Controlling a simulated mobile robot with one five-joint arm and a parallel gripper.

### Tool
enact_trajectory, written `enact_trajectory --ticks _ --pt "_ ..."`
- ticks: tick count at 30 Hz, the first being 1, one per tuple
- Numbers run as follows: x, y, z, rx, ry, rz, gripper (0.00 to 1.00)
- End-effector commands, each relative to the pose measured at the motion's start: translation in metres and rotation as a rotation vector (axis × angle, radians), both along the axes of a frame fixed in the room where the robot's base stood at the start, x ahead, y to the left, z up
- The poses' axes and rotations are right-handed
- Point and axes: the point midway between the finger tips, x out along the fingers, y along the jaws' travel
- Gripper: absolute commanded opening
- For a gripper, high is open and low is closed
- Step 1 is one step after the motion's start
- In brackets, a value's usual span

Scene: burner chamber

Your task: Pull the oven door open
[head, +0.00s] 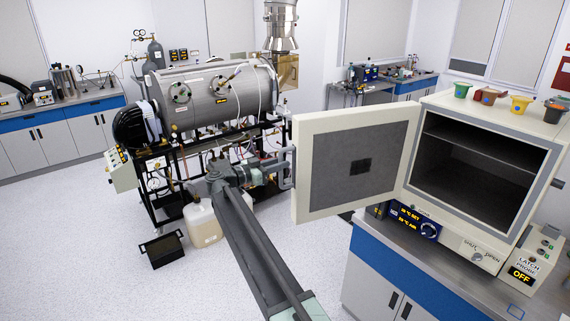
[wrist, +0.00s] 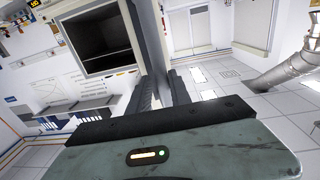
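The oven (head: 488,165) stands on the bench at the right, its dark chamber and shelf exposed. Its cream door (head: 355,160) with a grey inner panel is swung wide open to the left. The door handle (head: 289,170) is at the door's free left edge. My gripper (head: 280,168) is at this handle, with my arm reaching up from below. In the wrist view my gripper's two dark fingers (wrist: 163,88) are a little apart in front of the door's pale edge (wrist: 152,35). Whether they clasp the handle cannot be made out. The open chamber (wrist: 92,38) also shows in the wrist view.
Several coloured cups (head: 520,104) stand on the oven top. A latch probe box (head: 535,258) reading OFF is at the oven's right. A steel cylindrical chamber (head: 215,95) on a rack, a jug (head: 203,225) and a black bin (head: 162,248) stand behind my arm. The floor at left is clear.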

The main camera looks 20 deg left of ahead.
Motion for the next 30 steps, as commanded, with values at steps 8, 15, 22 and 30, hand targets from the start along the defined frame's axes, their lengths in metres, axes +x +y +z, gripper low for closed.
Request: enact_trajectory --ticks 8,15,22,30 --pt "0.003 -0.006 0.0 0.0 0.0 -0.007 0.23" --pt "-0.013 0.007 0.0 0.0 0.0 -0.007 0.23" --pt "-0.047 0.037 -0.001 -0.001 0.001 -0.006 0.23" --pt "-0.057 0.045 -0.001 -0.001 0.001 -0.008 0.23"
